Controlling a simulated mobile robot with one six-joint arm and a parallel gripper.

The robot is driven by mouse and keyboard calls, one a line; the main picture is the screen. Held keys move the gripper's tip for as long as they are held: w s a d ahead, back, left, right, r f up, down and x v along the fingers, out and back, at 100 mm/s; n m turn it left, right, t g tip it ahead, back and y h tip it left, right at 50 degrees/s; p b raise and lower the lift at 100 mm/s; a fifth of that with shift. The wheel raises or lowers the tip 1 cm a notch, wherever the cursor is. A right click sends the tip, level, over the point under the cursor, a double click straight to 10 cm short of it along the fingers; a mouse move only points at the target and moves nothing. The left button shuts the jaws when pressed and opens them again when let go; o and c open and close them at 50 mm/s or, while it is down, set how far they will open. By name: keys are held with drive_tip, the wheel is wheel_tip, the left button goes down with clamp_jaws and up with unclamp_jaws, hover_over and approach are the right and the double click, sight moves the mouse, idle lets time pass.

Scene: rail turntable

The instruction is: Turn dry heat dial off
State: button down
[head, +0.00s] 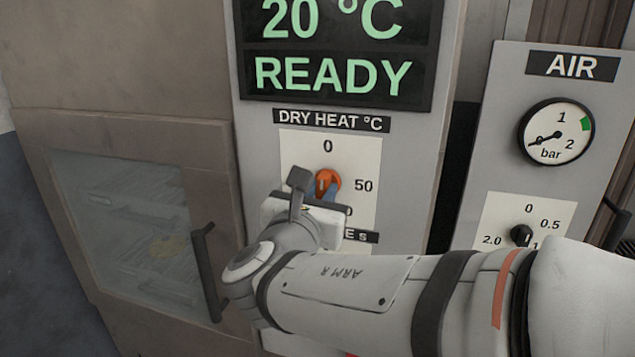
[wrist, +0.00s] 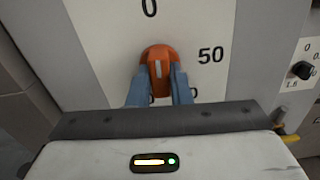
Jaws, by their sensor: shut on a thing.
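The dry heat dial (head: 328,181) is an orange knob on a white scale plate under the label DRY HEAT °C. The scale shows 0 at the top and 50 at the right; the lower marks are partly hidden by my gripper. In the wrist view the orange dial (wrist: 158,58) has a pale pointer line that stands nearly upright, toward the 0. My gripper (wrist: 158,85) has its two blue fingers on either side of the knob's grip and is shut on it. In the head view my gripper (head: 322,192) covers the dial's lower part.
The display (head: 335,70) above reads 20 °C and READY. A glass-windowed door (head: 130,225) with a dark handle (head: 207,275) is at the left. At the right, an AIR panel holds a gauge (head: 556,132) and a black dial (head: 521,235). A second label below the plate is partly covered.

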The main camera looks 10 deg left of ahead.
drive_tip(key=shift+n, duration=0.4)
drive_tip(key=c, duration=1.3)
unclamp_jaws()
drive_tip(key=shift+s, duration=0.25)
drive_tip(key=s, duration=0.7)
drive_tip(key=shift+s+a+b, duration=0.15)
drive_tip(key=shift+a+b, duration=0.15)
